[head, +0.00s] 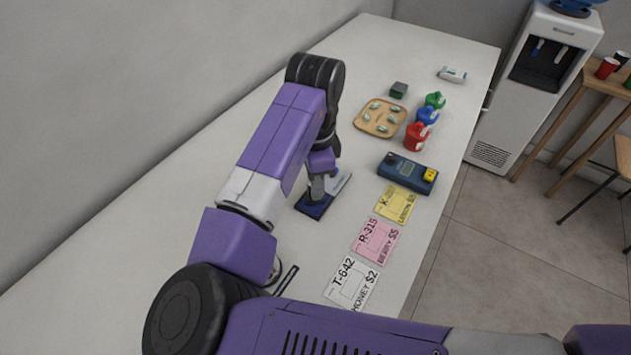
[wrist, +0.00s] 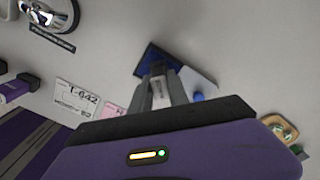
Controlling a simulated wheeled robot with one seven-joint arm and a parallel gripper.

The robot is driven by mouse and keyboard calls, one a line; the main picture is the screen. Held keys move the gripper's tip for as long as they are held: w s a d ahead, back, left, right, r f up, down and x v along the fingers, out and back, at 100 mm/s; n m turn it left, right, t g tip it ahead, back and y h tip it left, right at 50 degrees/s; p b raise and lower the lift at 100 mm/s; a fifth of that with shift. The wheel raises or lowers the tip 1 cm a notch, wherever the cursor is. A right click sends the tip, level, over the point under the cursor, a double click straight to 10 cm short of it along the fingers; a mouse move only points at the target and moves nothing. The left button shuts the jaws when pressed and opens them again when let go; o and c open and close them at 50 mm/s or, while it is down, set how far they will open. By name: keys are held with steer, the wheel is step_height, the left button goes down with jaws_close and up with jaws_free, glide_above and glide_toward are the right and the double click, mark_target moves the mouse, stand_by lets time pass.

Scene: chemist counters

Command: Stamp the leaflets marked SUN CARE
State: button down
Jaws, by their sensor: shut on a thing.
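My gripper (head: 318,188) is shut on a grey stamp (wrist: 160,92), mostly hidden between the fingers. It is down at the dark blue ink pad (head: 312,207), whose pale lid (head: 340,182) stands open beside it. The pad also shows in the wrist view (wrist: 150,62); whether the stamp touches it I cannot tell.
Beyond the yellow leaflet are a dark blue device (head: 405,172), red (head: 416,137), blue (head: 428,116) and green (head: 435,100) bottles, a wooden tray (head: 361,122) of small packets and a dark box (head: 398,90).

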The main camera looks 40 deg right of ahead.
steer(key=shift+r+p, duration=3.1)
steer(key=shift+r, duration=0.4)
steer(key=shift+s, duration=0.1)
